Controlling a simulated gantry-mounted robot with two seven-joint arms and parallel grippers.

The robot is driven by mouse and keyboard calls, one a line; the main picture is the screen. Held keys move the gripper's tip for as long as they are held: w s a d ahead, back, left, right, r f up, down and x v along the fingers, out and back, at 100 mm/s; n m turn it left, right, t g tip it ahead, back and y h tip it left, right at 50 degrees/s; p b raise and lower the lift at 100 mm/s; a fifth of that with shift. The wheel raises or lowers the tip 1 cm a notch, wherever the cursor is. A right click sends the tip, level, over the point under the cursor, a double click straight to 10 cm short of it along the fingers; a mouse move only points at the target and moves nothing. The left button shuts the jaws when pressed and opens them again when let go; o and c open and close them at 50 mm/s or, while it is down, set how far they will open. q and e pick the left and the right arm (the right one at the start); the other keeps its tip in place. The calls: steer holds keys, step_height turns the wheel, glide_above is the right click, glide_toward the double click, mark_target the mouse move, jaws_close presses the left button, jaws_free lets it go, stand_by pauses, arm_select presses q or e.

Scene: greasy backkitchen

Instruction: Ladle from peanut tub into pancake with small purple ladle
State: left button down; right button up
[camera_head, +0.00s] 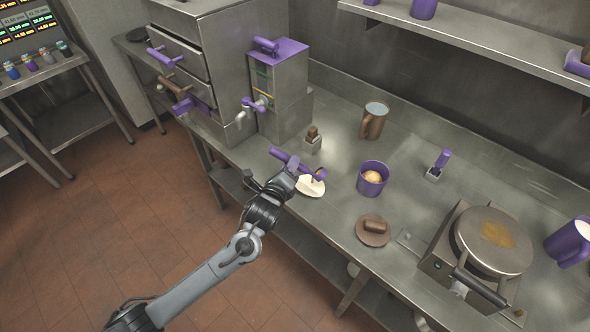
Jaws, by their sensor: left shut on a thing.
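The purple tub (372,180) with tan, peanut-coloured contents stands upright on the steel counter, right of my left gripper (293,172). The gripper is shut on a small purple-handled tool (279,154), which looks like the ladle. It is held over a white dish (311,188) near the counter's front edge; whether it touches the dish I cannot tell. The ladle's bowl is not clear. A yellowish-brown patch (498,235), likely the pancake, lies on the round hot plate (480,247) at the right. My right gripper is out of view.
A brown saucer with a brown piece (373,232) lies between tub and hot plate. Behind are a brown mug (374,121), a small purple-handled block (438,164) and a steel dispenser (280,90). A purple mug (569,242) stands far right. A shelf (460,42) overhangs the back.

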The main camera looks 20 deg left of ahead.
arm_select(q)
steer(key=a+f+n+p, duration=0.1)
steer(key=n, duration=0.1)
steer(key=a+f+n+p, duration=0.1)
steer(key=n, duration=0.1)
steer(key=a+f+n+g+p, duration=0.1)
steer(key=f+n, duration=0.1)
steer(key=n, duration=0.1)
steer(key=shift+s+f, duration=0.1)
steer(key=shift+s, duration=0.3)
steer(key=shift+s+f+n+g+p, duration=0.2)
steer(key=shift+f+n, duration=0.35)
steer(key=shift+n, duration=0.35)
steer(key=shift+s+f+n+g+p, duration=0.2)
steer(key=shift+f+n, duration=0.35)
steer(key=shift+n, duration=0.35)
